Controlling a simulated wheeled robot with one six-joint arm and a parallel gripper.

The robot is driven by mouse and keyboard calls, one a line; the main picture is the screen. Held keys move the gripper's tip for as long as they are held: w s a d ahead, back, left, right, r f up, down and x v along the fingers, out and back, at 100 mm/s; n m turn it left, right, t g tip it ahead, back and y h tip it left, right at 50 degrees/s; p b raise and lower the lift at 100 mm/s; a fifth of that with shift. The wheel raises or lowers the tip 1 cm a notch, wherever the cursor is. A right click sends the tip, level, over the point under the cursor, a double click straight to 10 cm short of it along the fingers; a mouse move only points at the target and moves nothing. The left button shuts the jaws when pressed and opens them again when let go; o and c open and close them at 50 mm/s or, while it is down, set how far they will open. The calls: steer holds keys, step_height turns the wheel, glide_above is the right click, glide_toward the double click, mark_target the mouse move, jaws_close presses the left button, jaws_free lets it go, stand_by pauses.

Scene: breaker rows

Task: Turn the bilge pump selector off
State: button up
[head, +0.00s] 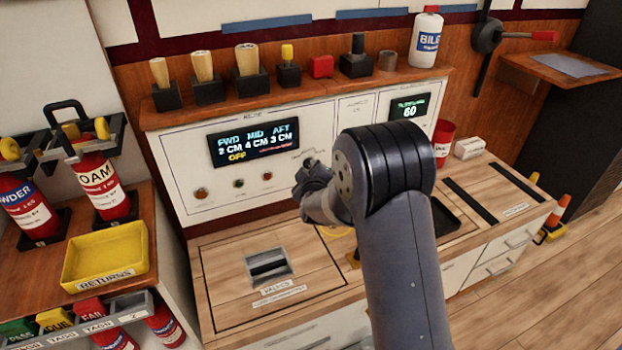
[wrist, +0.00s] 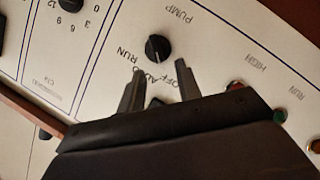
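The pump selector is a round black knob (wrist: 158,47) on the white panel, marked PUMP, with OFF, a partly covered AUTO and RUN around it. In the wrist view the lettering is upside down. I cannot tell surely where its pointer stands. My gripper (wrist: 160,67) is open, its two fingertips apart just short of the knob, with nothing between them at the tips. In the head view my arm hides the knob and most of the gripper. The panel display (head: 252,143) reads FWD 2 CM, MID 4 CM, AFT 3 CM, with a yellow OFF below and small red text.
Another dial (wrist: 70,4) with numbers is at the wrist view's top left. Lamps, green (wrist: 279,116) and red (wrist: 237,86), lie right of my gripper. A wooden shelf (head: 300,98) with several plugs overhangs the panel. The wooden counter (head: 225,300) lies below.

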mark_target(308, 165)
steer(key=p+v, duration=0.1)
steer(key=v, duration=0.6)
steer(key=shift+s+r, duration=0.15)
steer(key=shift+s, duration=0.2)
steer(key=b+x, duration=0.2)
steer(key=x, duration=0.9)
steer(key=shift+s, duration=0.1)
